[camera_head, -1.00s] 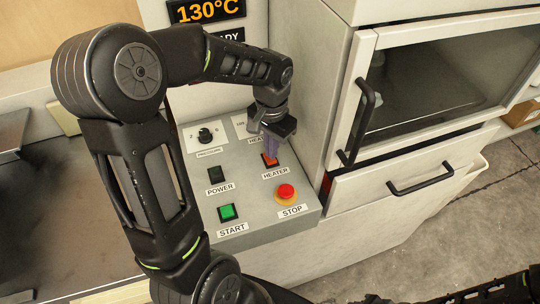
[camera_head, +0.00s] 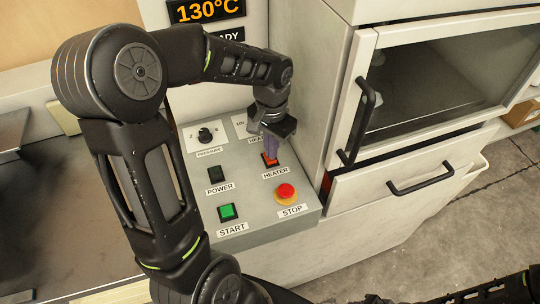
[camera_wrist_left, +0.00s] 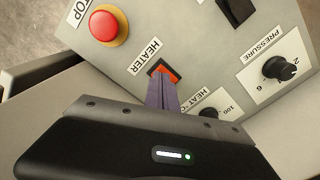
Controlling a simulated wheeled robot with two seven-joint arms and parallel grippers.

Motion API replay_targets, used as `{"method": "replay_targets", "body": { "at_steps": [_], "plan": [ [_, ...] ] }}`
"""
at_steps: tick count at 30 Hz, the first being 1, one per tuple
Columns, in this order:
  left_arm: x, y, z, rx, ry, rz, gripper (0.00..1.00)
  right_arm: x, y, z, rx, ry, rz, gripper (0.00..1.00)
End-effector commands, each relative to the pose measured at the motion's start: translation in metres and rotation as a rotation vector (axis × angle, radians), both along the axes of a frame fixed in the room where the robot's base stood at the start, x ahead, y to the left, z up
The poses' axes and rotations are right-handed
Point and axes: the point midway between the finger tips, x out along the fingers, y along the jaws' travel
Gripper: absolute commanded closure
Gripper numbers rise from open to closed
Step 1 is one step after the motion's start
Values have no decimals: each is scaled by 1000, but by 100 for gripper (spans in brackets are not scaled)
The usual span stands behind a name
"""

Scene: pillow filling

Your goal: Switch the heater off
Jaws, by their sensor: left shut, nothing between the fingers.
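The heater switch is a small orange-red rocker in a dark frame above the HEATER label; it shows in the head view (camera_head: 270,160) and in the left wrist view (camera_wrist_left: 163,70). My left gripper (camera_head: 271,151) is shut and empty. Its purple fingertips, also in the left wrist view (camera_wrist_left: 160,78), are right at the switch and cover part of it. I cannot tell whether they touch it. The display (camera_head: 207,11) reads 130°C. My right gripper cannot be made out.
The red STOP button (camera_head: 286,193) is just in front of the heater switch. The green START button (camera_head: 227,212), dark POWER switch (camera_head: 215,174) and PRESSURE knob (camera_head: 205,135) are to the left. A cabinet with a black door handle (camera_head: 361,122) stands close on the right.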

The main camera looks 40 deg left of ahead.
Motion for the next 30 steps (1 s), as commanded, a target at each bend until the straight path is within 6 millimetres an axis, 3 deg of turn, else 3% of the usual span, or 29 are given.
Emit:
{"method": "replay_targets", "body": {
  "at_steps": [30],
  "plan": [
    [0, 0, -16, 0, 0, 0, 100, 0, 0, -13, 0, 0, 0, 64]
  ]
}}
